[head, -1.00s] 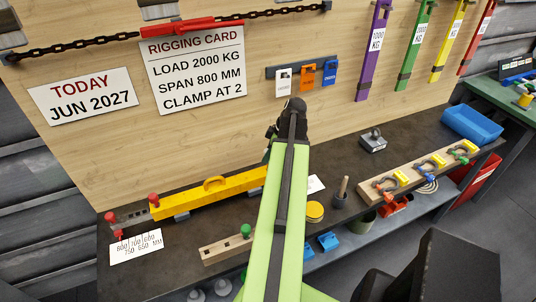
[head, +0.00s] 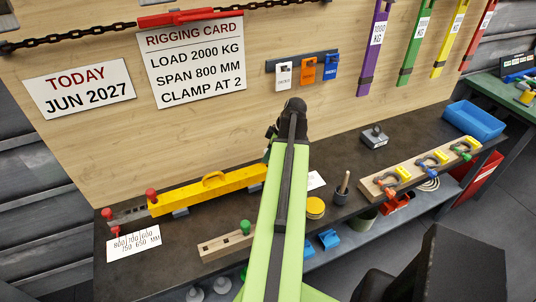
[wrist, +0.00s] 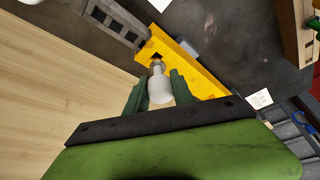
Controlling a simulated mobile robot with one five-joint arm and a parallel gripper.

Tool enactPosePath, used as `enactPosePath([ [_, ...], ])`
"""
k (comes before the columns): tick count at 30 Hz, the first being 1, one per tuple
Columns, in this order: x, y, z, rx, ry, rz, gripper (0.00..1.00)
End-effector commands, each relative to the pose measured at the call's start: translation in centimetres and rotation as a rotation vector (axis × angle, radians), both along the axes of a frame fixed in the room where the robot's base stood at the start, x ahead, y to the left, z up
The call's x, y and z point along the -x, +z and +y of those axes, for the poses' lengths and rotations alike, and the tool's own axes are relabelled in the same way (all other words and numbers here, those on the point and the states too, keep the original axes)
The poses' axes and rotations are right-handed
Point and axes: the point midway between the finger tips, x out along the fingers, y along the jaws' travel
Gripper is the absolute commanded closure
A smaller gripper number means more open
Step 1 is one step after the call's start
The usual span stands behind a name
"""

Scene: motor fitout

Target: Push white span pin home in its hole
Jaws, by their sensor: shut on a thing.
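The white span pin (wrist: 160,88) shows in the wrist view between the two green fingers of my gripper (wrist: 159,90), which is shut on it. Its narrow metallic tip points at the dark square hole (wrist: 155,57) near the end of the yellow beam (wrist: 196,78). The tip is at or very near the hole's edge; I cannot tell how far in it is. In the head view the yellow beam (head: 215,189) lies along the bench, its right end hidden behind my arm. My gripper and the white pin are hidden there too.
A slotted grey bar (wrist: 115,20) extends from the beam's end. Red pins (head: 151,195) stand at the beam's left end. A wooden block (head: 225,246) holds a green pin (head: 245,227).

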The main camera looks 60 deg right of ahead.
Motion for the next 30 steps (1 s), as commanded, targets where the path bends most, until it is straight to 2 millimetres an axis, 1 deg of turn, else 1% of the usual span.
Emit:
enactPosePath([
  [27,0.0,-2.4,0.0,0.0,0.0,0.0,1.0],
  [28,0.0,-2.3,0.0,0.0,0.0,0.0,0.67],
  [30,0.0,-2.3,0.0,0.0,0.0,0.0,0.58],
])
